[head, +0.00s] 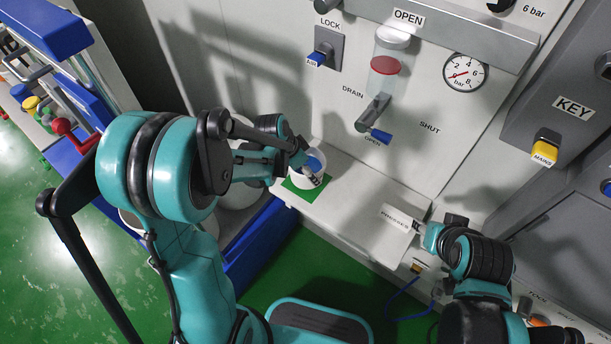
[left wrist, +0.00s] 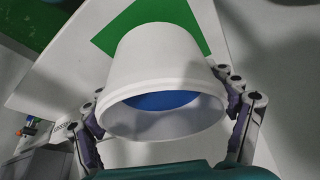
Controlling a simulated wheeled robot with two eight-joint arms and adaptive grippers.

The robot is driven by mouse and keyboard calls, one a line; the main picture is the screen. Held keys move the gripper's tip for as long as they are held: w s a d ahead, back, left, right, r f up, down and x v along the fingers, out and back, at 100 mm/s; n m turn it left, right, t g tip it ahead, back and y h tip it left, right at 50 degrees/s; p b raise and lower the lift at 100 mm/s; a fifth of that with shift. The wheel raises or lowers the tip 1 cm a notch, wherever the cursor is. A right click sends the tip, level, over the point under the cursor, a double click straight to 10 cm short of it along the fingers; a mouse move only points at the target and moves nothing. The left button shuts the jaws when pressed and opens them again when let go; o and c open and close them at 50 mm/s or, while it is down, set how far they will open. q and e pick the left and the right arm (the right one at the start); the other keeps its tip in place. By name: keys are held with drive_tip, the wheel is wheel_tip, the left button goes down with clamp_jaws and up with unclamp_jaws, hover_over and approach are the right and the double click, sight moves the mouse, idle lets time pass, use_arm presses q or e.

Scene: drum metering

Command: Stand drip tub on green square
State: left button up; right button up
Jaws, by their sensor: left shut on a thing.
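The drip tub (left wrist: 165,65) is white with blue inside, and fills the middle of the left wrist view. It also shows in the head view (head: 312,174), partly hidden by my left gripper (head: 304,161). The gripper's fingers lie on both sides of the tub near its rim, shut on it. The green square (head: 297,190) lies on the white ledge at the tub's base; it also shows behind the tub in the left wrist view (left wrist: 120,35). I cannot tell whether the base touches it. My right gripper (head: 424,232) is by a white label; its jaws are unclear.
Above the ledge is a panel with a drain lever (head: 373,112), a sight glass (head: 386,72) and a gauge (head: 465,72). A blue-edged cart (head: 262,245) stands left of the ledge. The ledge (head: 350,195) is bare right of the square.

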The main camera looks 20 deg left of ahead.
use_arm(q)
wheel_tip(320, 180, down, 3)
drive_tip(key=shift+w+r+b, duration=0.1)
drive_tip(key=shift+b, duration=0.35)
drive_tip(key=o, duration=1.2)
